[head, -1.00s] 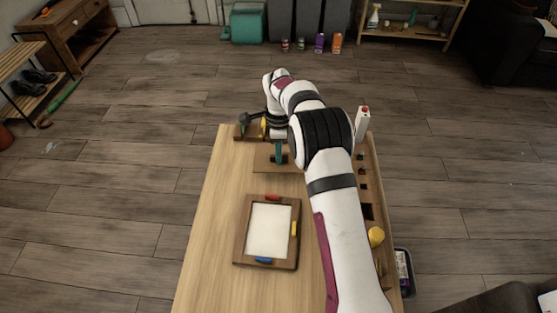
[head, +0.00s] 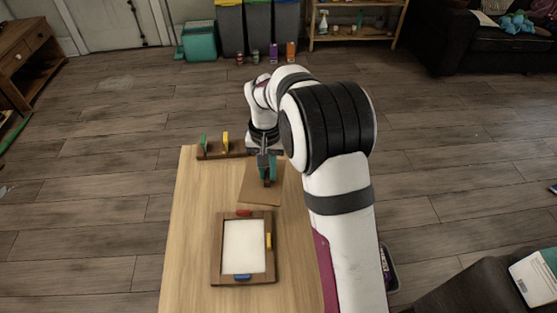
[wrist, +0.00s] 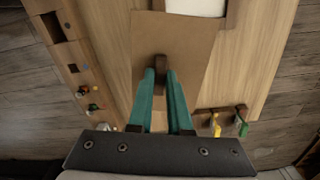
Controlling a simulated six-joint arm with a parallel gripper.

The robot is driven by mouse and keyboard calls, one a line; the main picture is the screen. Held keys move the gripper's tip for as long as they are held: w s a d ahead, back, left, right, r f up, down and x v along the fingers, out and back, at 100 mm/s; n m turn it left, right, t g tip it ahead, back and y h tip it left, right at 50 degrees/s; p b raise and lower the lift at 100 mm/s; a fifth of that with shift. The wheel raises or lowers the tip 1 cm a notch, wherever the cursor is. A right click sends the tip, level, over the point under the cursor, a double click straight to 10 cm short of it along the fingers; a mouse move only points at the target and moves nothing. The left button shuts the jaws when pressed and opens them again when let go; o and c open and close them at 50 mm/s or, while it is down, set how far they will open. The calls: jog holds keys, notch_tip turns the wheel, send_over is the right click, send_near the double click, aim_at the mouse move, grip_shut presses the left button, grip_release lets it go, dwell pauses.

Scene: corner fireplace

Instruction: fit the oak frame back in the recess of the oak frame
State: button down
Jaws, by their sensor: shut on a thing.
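The oak frame (head: 216,248) lies on the bench with a white panel (head: 244,246) inside it. Red (head: 244,213), yellow (head: 269,241) and blue (head: 236,277) pieces sit on its rim. The oak frame back is a flat brown board (head: 257,195) just beyond the frame; it is turned slightly against it. In the wrist view the board (wrist: 190,45) reaches the frame's near edge (wrist: 231,14) and partly covers it. My gripper (head: 267,183) is shut on the small dark handle of the board (wrist: 161,65). Whether the board touches the bench I cannot tell.
A wooden rack (head: 236,153) with green and yellow pieces stands at the bench's far left corner. In the wrist view a side strip with dark slots and small coloured parts (wrist: 72,68) runs along one bench edge. The bench left of the frame is clear.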

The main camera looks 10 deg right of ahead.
aim_at(249, 200)
jog(key=n, duration=0.2)
jog(key=s+a+n, duration=0.1)
jog(key=n, duration=0.2)
jog(key=s+a+n, duration=0.1)
jog(key=n, duration=0.1)
jog(key=shift+a+f, duration=0.1)
jog(key=shift+a, duration=0.05)
jog(key=s+a+n, duration=0.1)
jog(key=n, duration=0.2)
jog(key=s+a+n, duration=0.1)
jog(key=n, duration=0.3)
jog(key=s+n, duration=0.1)
jog(key=n, duration=0.3)
jog(key=shift+s+a+f, duration=0.2)
jog(key=shift+a+f, duration=0.05)
jog(key=shift+a, duration=0.15)
jog(key=s+a+n, duration=0.3)
jog(key=s+n, duration=0.4)
jog(key=n, duration=1.3)
jog(key=shift+a+f, duration=0.3)
jog(key=shift+f, duration=0.15)
jog(key=shift+w+f, duration=0.1)
jog(key=shift+f, duration=3.1)
jog(key=shift+f, duration=0.7)
